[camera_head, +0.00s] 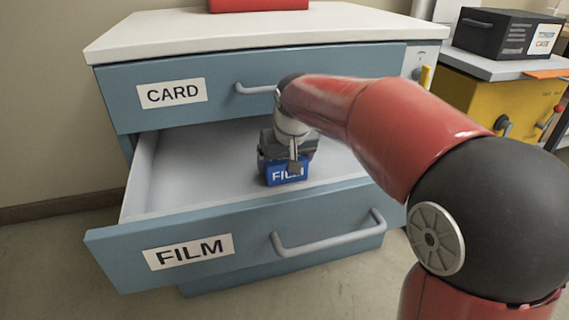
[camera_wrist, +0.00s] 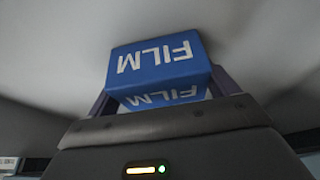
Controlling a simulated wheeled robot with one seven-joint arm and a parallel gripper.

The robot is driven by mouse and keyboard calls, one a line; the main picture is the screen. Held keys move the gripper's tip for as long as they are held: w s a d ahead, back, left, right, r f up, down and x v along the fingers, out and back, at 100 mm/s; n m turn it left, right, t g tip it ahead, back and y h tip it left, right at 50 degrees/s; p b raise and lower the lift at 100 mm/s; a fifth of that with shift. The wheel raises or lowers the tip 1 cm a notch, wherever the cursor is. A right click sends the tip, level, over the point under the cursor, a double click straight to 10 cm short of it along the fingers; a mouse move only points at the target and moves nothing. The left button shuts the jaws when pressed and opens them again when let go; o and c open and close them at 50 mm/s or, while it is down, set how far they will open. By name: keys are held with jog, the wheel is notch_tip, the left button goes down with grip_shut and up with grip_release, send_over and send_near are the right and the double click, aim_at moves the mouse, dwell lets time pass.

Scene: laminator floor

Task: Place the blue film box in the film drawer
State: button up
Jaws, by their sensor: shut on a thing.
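The blue film box (camera_head: 284,174) has white FILM lettering and shows in the head view inside the open film drawer (camera_head: 185,249). My gripper (camera_head: 290,160) is shut on the box from above. In the wrist view the box (camera_wrist: 158,66) sits between the dark fingers of my gripper (camera_wrist: 165,92), with its lettering upside down. The drawer's pale floor lies around the box. I cannot tell whether the box touches the floor or hangs just above it. The gripper hides the back of the box.
The card drawer (camera_head: 170,94) above is shut, with a grey handle. The white cabinet top (camera_head: 250,27) carries a red thing at the back. A black case (camera_head: 507,33) stands on a yellow unit at the right. The film drawer's left part is empty.

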jog(key=o, duration=1)
jog(key=shift+c, duration=0.2)
jog(key=shift+r, duration=0.25)
jog(key=p+v, duration=0.2)
jog(key=v, duration=0.9)
jog(key=shift+s+r, duration=0.25)
jog(key=shift+r, duration=0.05)
jog(key=shift+d+p, duration=0.1)
jog(key=shift+p, duration=0.2)
